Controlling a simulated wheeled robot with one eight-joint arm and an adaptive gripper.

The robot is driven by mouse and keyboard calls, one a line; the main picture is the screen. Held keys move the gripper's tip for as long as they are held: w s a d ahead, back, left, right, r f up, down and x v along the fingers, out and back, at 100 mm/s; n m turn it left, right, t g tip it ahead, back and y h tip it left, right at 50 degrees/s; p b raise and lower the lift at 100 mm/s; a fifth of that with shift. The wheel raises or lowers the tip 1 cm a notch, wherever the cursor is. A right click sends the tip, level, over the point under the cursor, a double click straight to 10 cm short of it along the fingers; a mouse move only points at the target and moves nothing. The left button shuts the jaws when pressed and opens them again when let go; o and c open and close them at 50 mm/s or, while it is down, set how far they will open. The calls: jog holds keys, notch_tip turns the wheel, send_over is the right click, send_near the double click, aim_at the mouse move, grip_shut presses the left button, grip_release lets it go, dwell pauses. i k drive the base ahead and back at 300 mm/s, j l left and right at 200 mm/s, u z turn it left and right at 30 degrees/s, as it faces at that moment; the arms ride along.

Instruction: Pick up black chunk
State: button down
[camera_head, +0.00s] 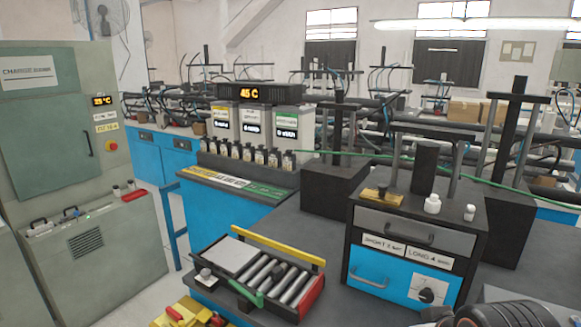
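A small dark lump (279,271), possibly the black chunk, lies among the silver rollers of a low roller tray on the dark bench. It is too small to identify surely. The tray has a yellow bar (278,246) along its back, a red end (311,296) at the right and a green piece with a black part at its front. Black rounded, ribbed shapes fill the bottom right corner and are cut off by the frame edge; they may be part of my arm. I cannot make out gripper fingers.
A drawer cabinet (403,237) with a blue lower drawer stands right of the tray, with white bottles (432,204) and a yellow-and-black piece (382,194) on top. Black blocks with posts stand behind. A grey-green cabinet (49,125) is at left. Bare bench lies between tray and cabinet.

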aim_at(277, 272)
jog(key=l+z, duration=0.1)
jog(key=z, duration=0.6)
jog(key=i+l+z, duration=0.1)
jog(key=z, duration=0.25)
jog(key=u, duration=1.75)
jog(key=i+j+z, duration=0.2)
jog(key=j, duration=0.15)
jog(key=i+j+z, duration=0.2)
jog(key=j, duration=0.15)
jog(key=i+j+z, duration=0.15)
jog(key=j, duration=0.2)
jog(key=k, duration=0.15)
